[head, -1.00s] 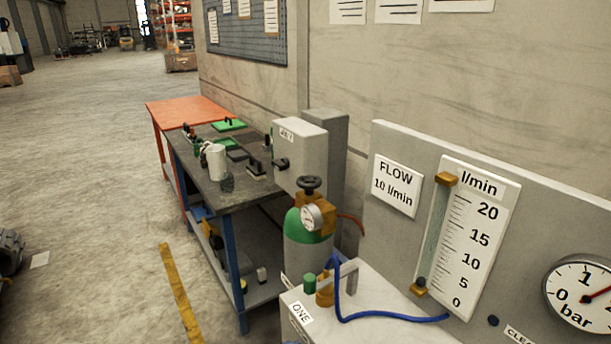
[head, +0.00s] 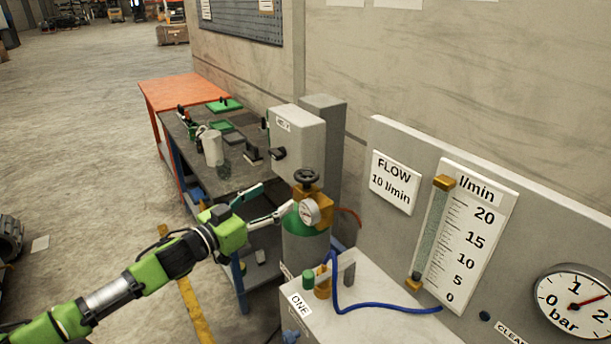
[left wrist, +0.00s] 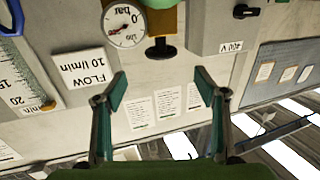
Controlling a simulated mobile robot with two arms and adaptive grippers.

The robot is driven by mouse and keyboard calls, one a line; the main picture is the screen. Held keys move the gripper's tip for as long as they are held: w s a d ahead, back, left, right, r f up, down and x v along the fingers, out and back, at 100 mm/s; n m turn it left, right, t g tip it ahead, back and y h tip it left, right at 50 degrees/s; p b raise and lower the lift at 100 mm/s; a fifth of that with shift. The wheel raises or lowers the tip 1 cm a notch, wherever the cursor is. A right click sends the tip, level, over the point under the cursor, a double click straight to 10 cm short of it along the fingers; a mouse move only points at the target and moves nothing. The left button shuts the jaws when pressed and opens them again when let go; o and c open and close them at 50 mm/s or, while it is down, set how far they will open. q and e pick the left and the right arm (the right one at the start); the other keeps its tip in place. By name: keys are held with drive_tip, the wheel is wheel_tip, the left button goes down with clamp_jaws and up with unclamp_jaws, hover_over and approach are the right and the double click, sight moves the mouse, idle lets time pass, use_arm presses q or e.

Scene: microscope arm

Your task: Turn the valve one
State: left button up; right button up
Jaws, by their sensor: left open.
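The label ONE (head: 300,304) is on a pale box at the bottom centre. On that box stand a green knob (head: 309,277) and a brass fitting with a blue hose (head: 385,307). Behind it, a green-shouldered cylinder (head: 305,247) carries a brass block, a dial gauge (head: 309,212) and a black handwheel (head: 306,177). My left gripper (head: 279,197) is open, left of the gauge, with one finger overlapping the gauge's edge in the picture; contact is unclear. In the left wrist view, nothing shows held between its fingers (left wrist: 160,85), and the gauge (left wrist: 124,25) appears upside down. My right gripper is not in view.
A panel at right bears a FLOW 10 l/min sign (head: 395,182), a flow tube (head: 430,235) with its float low, and a bar gauge (head: 574,303). A workbench (head: 235,180) with small items and a grey box (head: 297,142) stand behind. Floor at left is open.

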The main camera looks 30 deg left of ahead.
sight(298, 182)
use_arm(q)
drive_tip(key=w, duration=0.3)
drive_tip(key=w+p, duration=0.1)
drive_tip(key=w, duration=0.3)
drive_tip(key=w+d+p, duration=0.1)
drive_tip(key=w, duration=0.3)
drive_tip(key=shift+w+d, duration=0.1)
drive_tip(key=shift+w+d+p, duration=0.2)
drive_tip(key=shift+w+p, duration=0.25)
drive_tip(key=shift+w, duration=0.7)
drive_tip(key=shift+c, duration=0.3)
drive_tip(key=c, duration=1.1)
